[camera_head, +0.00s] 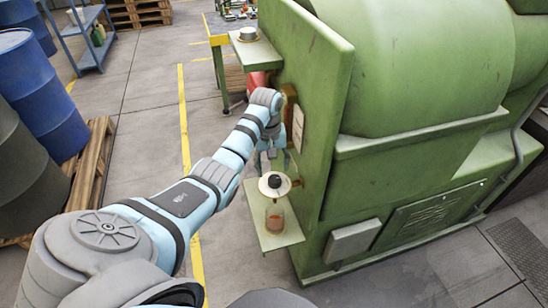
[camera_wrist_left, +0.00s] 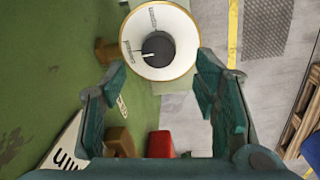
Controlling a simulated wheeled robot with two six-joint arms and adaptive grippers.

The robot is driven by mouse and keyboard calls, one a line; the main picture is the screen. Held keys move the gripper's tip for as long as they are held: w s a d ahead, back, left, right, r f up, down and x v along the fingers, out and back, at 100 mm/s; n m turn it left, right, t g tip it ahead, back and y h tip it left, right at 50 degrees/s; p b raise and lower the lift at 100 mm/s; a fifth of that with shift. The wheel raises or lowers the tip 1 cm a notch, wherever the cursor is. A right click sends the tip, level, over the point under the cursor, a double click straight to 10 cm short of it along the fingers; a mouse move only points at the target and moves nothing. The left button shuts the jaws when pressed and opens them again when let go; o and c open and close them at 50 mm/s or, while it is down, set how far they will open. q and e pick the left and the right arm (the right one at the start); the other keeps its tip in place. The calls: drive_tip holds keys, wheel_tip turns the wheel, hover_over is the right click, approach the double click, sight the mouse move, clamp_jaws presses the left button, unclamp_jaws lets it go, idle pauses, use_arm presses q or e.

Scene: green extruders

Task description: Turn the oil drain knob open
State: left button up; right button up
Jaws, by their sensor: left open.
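The oil drain knob (camera_head: 275,182) is a black knob on a round white dial, at the side of the green machine above a small green shelf. In the left wrist view the knob (camera_wrist_left: 158,48) sits at the centre of the dial, with a white pointer mark pointing left toward lettering too small to read surely. My left gripper (camera_head: 272,157) is just above and beyond the dial in the head view. In the wrist view its two fingers (camera_wrist_left: 160,72) are spread apart with nothing between them, and the knob lies ahead of the gap. My right gripper is not seen.
A glass vessel with amber liquid (camera_head: 275,217) stands on the lower green shelf (camera_head: 284,237). The green machine panel (camera_head: 308,95) rises close beside my left arm. Blue barrels (camera_head: 32,90) on a pallet stand at left. Floor around the yellow line (camera_head: 184,120) is clear.

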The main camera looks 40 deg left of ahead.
sight(274, 178)
use_arm(q)
drive_tip(key=f, duration=0.2)
drive_tip(key=f+b, duration=0.1)
drive_tip(key=f, duration=0.2)
drive_tip(key=shift+w+d+f, duration=0.15)
drive_tip(key=shift+w+f, duration=0.05)
drive_tip(key=c, duration=1.2)
drive_tip(key=shift+o, duration=0.2)
drive_tip(key=shift+r, duration=0.1)
drive_tip(key=m+p, duration=0.1)
drive_tip(key=m, duration=0.1)
drive_tip(key=shift+r+m+p, duration=0.1)
drive_tip(key=shift+m+p, duration=0.25)
drive_tip(key=shift+m, duration=0.05)
drive_tip(key=m, duration=0.3)
drive_tip(key=shift+p, duration=0.4)
drive_tip(key=m, duration=0.6)
drive_tip(key=shift+w+d+g, duration=0.1)
drive_tip(key=shift+d+g, duration=0.05)
drive_tip(key=shift+g, duration=0.25)
drive_tip(key=m, duration=0.6)
drive_tip(key=shift+d, duration=0.1)
